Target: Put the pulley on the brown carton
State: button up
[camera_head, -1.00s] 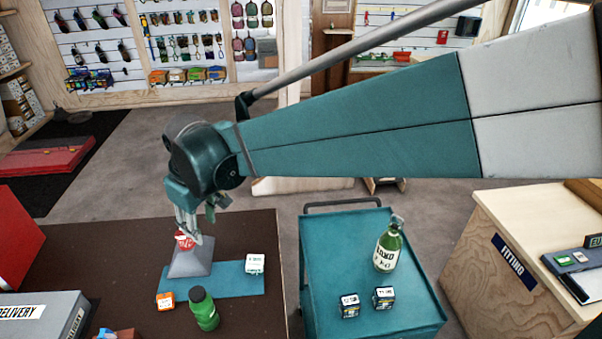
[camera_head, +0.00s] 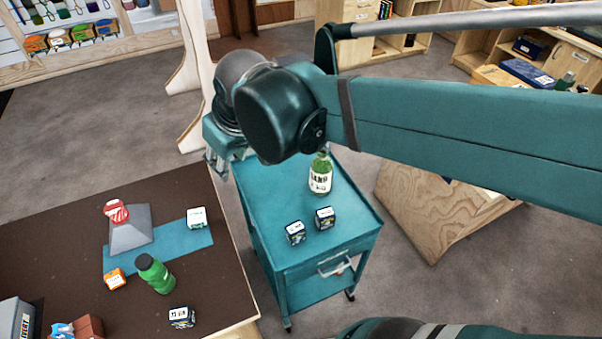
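A small brown carton (camera_head: 90,327) is at the lower left edge of the dark table, partly cut off by the frame. A small blue and white item (camera_head: 63,331) is against or on it; I cannot tell which. A round red and white item (camera_head: 116,211) rests on top of a grey tapered stand (camera_head: 131,232). I cannot tell for sure which item is the pulley. My gripper (camera_head: 217,170) hangs by the far left corner of the teal cart, right of and beyond the stand, apart from it. Its fingers are small and partly hidden by my wrist; no held thing shows.
On the dark table (camera_head: 60,215) are a blue mat (camera_head: 170,241), a white box (camera_head: 196,218), an orange box (camera_head: 114,279), a green bottle (camera_head: 154,274) and a dark box (camera_head: 182,317).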

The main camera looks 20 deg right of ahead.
jog(key=s+d+f+m+t, duration=0.1)
jog(key=s+d+m, duration=0.1)
jog(key=s+d, duration=0.2)
jog(key=s+d+f+m+t+h, duration=0.1)
jog(key=s+d, duration=0.4)
jog(key=d, duration=0.5)
jog(key=shift+s+f+m, duration=0.2)
jog(key=shift+f+m, duration=0.25)
jog(key=shift+m, duration=0.45)
